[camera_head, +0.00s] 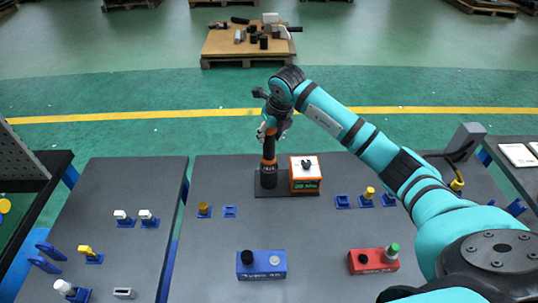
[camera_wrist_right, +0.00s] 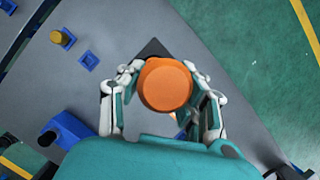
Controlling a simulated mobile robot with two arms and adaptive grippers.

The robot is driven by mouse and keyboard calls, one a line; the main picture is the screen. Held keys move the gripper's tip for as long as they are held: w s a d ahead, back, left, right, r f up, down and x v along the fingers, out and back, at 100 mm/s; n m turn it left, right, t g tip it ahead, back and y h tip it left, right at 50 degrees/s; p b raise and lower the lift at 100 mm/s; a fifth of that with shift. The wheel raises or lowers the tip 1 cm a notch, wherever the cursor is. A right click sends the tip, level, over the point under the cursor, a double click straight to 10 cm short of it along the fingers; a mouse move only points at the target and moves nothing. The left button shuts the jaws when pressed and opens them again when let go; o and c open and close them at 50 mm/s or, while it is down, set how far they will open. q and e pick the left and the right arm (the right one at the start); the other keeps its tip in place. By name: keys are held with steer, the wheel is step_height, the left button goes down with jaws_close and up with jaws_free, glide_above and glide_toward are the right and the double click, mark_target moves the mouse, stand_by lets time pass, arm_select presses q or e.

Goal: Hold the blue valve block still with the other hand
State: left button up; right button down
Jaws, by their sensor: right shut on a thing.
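The blue valve block (camera_head: 262,265) stands on the middle table near its front edge, with a black knob and a grey round cap on top. A blue block also shows in the right wrist view (camera_wrist_right: 72,132), partly cut off by my arm. My right gripper (camera_head: 270,126) is well behind the valve block, shut around the top of an upright black-and-orange tool (camera_head: 269,158) in a dark stand. In the right wrist view, the tool's round orange end (camera_wrist_right: 165,84) sits between the fingers. My left gripper is not in view.
An orange-and-white box (camera_head: 305,178) stands beside the tool. A red block (camera_head: 374,261) with a green cap stands to the right. Small blue holders (camera_head: 230,211) line the table. A side table (camera_head: 125,180) is at left. The table between the two blocks is clear.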

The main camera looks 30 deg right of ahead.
steer(key=shift+w+r+p, duration=0.15)
steer(key=shift+r+p, duration=0.25)
steer(key=shift+r, duration=0.3)
arm_select(q)
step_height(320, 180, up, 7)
steer(key=p, duration=0.6)
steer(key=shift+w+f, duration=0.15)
arm_select(e)
steer(key=shift+r, duration=5.1)
